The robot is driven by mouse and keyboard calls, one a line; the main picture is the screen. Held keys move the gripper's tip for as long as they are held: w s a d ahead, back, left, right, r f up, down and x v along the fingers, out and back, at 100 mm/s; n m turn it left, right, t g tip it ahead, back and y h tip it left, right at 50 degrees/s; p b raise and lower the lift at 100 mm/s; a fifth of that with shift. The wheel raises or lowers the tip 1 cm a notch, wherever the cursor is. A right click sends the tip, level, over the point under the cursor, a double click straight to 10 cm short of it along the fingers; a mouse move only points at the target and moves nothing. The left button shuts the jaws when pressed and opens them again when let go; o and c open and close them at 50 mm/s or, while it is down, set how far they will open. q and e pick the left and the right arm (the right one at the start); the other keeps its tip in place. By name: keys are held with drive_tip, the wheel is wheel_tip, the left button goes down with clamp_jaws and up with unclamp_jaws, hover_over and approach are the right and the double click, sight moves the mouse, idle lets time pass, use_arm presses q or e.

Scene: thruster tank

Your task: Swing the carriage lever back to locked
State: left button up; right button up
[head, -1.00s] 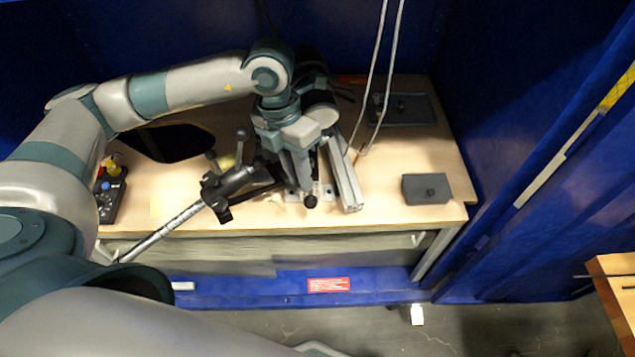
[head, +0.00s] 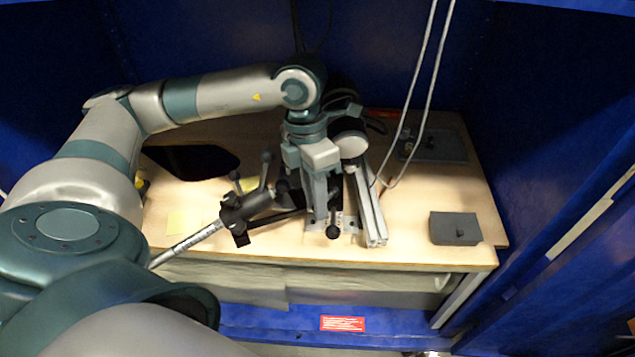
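My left gripper (head: 320,212) points down over the work table, beside the aluminium rail. Its fingers stand close to a short dark lever with a black ball knob (head: 332,231), which I take for the carriage lever. The knob shows just below the fingertips. The gripper hides most of the lever's arm and the carriage, so I cannot tell the lever's angle, whether the fingers touch it, or how far they are apart. The aluminium rail (head: 369,210) runs from under the gripper toward the table's front edge. My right gripper is not in view.
A black clamp (head: 245,208) with ball-ended handles and a silver rod stands left of the gripper. Two pale cables (head: 418,100) hang behind the rail. The wooden table (head: 420,205) is bare between rail and front block.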

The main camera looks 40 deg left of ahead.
use_arm(q)
drive_tip(key=o, duration=0.4)
drive_tip(key=shift+c, duration=0.2)
wheel_tip(320, 180, up, 12)
drive_tip(key=w+a+b, duration=0.1)
drive_tip(key=a, duration=0.1)
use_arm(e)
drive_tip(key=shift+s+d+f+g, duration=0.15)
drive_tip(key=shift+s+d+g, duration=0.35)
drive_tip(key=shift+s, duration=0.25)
use_arm(q)
drive_tip(key=shift+f, duration=0.1)
